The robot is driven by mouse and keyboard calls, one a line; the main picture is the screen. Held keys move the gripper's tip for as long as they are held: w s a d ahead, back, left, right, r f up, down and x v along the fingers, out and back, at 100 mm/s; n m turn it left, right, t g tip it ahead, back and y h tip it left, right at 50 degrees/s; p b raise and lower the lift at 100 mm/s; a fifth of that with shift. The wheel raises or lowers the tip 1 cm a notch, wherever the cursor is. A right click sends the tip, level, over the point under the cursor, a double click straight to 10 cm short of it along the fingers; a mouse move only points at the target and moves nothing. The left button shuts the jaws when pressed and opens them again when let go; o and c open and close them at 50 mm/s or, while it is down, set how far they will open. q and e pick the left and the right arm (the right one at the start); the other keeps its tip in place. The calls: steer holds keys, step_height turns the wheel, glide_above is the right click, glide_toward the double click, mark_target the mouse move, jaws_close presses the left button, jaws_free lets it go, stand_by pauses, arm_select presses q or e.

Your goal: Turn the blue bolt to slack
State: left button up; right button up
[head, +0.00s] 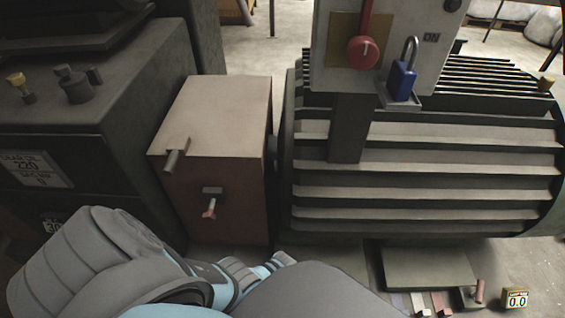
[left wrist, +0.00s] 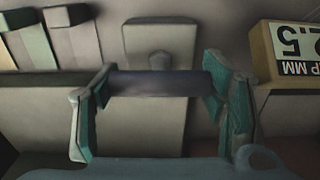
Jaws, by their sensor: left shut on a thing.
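The dark blue bolt (left wrist: 158,84) shows in the left wrist view as a cylinder lying across the picture, in front of a grey block (left wrist: 160,38). My left gripper (left wrist: 155,90) is shut on it, with one teal-padded finger against each end of the visible cylinder. In the head view my left arm crosses the bottom, and its grey links hide the bolt and the fingertips. My right gripper is in neither view.
A "2.5" gap label (left wrist: 290,55) stands right of the bolt. Several flat shims (left wrist: 70,40) lie to its left. In the head view, a ribbed motor (head: 430,180) stands beside a reddish box (head: 225,110). A reddish bolt (head: 479,291) and "0.0" label (head: 516,299) sit at bottom right.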

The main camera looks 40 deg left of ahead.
arm_select(q)
steer(key=shift+a, duration=0.1)
stand_by(0.3)
steer(key=o, duration=1.2)
steer(key=shift+c, duration=0.2)
steer(key=shift+r, duration=0.1)
step_height(320, 180, up, 12)
